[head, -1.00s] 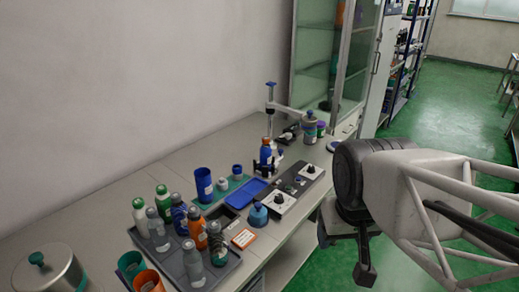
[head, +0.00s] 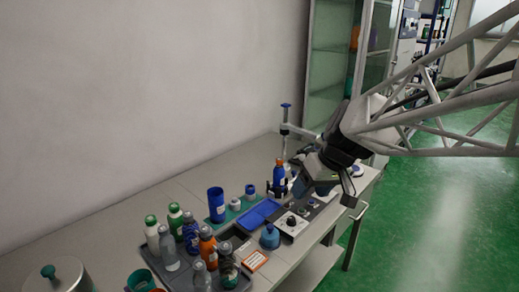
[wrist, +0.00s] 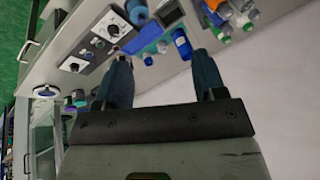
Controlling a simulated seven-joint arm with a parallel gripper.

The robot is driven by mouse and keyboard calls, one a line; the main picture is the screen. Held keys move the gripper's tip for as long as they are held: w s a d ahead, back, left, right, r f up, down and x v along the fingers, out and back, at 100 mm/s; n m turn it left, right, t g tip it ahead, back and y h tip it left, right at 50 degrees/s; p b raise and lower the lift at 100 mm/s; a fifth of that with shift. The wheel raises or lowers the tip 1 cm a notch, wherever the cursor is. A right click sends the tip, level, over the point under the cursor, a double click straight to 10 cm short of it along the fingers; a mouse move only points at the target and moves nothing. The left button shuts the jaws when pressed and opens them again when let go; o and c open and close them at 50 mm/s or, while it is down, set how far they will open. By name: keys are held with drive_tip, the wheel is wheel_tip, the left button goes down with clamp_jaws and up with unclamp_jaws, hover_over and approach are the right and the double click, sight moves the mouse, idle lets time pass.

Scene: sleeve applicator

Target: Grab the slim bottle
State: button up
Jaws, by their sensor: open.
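Several bottles stand in and beside a dark tray (head: 152,262) at the front left of the bench. They include a grey one (head: 169,247), a blue-banded one (head: 191,231), an orange one (head: 208,246) and a dark banded one (head: 227,264). A blue bottle with an orange top (head: 279,177) stands upright at the applicator stand (head: 285,135). I cannot tell for sure which is the slim bottle. My gripper (wrist: 160,60) is open and empty in the wrist view, its two dark fingers apart. In the head view it is above the bench's right part, away from the tray bottles.
A metal pot (head: 60,276) is at the near left. The wall bounds the back.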

drive_tip(key=w+a+f+n+t+y, duration=0.1)
drive_tip(key=w+f+n+y, duration=0.1)
drive_tip(key=w, duration=0.9)
drive_tip(key=w+f+n+y, duration=0.2)
drive_tip(key=w, duration=0.8)
drive_tip(key=n+t+y, duration=0.2)
drive_tip(key=n+t, duration=0.1)
drive_tip(key=t, duration=0.1)
approach(282, 160)
drive_tip(key=x, duration=0.5)
drive_tip(key=shift+w, duration=0.4)
drive_tip(key=shift+x, duration=1.35)
drive_tip(key=shift+a+f, duration=0.1)
drive_tip(key=shift+a, duration=0.05)
drive_tip(key=shift+x, duration=2.4)
drive_tip(key=shift+s, duration=0.15)
